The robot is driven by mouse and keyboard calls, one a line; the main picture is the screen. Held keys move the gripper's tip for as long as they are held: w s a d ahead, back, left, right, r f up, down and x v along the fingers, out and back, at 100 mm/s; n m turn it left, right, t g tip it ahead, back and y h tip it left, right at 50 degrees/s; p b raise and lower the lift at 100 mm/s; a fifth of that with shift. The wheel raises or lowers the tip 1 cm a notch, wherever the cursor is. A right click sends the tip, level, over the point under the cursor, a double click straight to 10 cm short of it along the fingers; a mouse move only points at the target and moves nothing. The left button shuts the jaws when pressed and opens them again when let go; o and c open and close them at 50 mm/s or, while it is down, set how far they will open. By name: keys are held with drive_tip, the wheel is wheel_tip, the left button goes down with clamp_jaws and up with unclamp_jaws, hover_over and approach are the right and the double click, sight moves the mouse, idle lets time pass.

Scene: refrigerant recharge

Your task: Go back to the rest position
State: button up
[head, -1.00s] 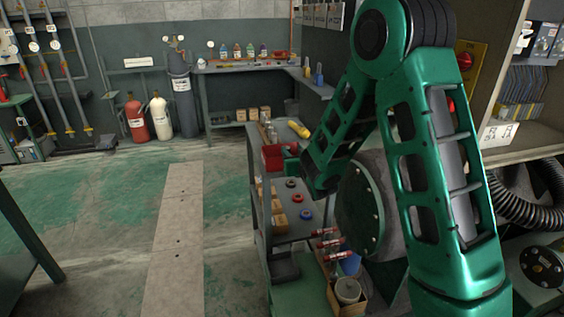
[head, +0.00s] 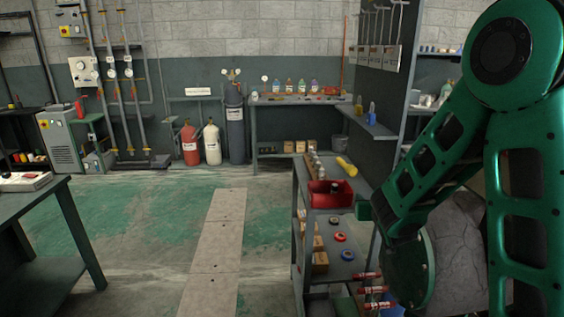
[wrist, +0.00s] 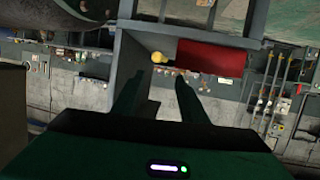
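My gripper shows in the wrist view (wrist: 157,92) with its two dark fingers apart and nothing held between them. A red bin (wrist: 210,57) and a yellow object (wrist: 158,57) appear beyond the fingertips in that tilted view. In the head view, my green arm is folded along the right side, beside the shelf cart (head: 299,215). The red bin sits on the cart's top (head: 330,195), close to the arm's lower end. The fingers cannot be made out in the head view.
A dark table (head: 62,215) stands at the left. Red and white cylinders (head: 212,145) and a grey cylinder (head: 235,125) stand by the back wall, left of a workbench (head: 295,101). The green floor between table and cart is clear.

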drive_tip(key=s+d+m+g+h, duration=0.15)
drive_tip(key=s+d+g, duration=0.25)
drive_tip(key=s+d, duration=0.45)
drive_tip(key=s+d+m+g, duration=0.2)
drive_tip(key=s+d+g, duration=0.25)
drive_tip(key=s, duration=0.65)
drive_tip(key=s+a+r+g+y, duration=0.1)
drive_tip(key=s+a+g+y, duration=0.1)
drive_tip(key=s, duration=1)
drive_tip(key=s+a+m+g+y, duration=0.1)
drive_tip(key=s+a+g+y, duration=0.1)
drive_tip(key=s, duration=1)
drive_tip(key=shift+a+r+g, duration=0.35)
drive_tip(key=shift+g, duration=0.5)
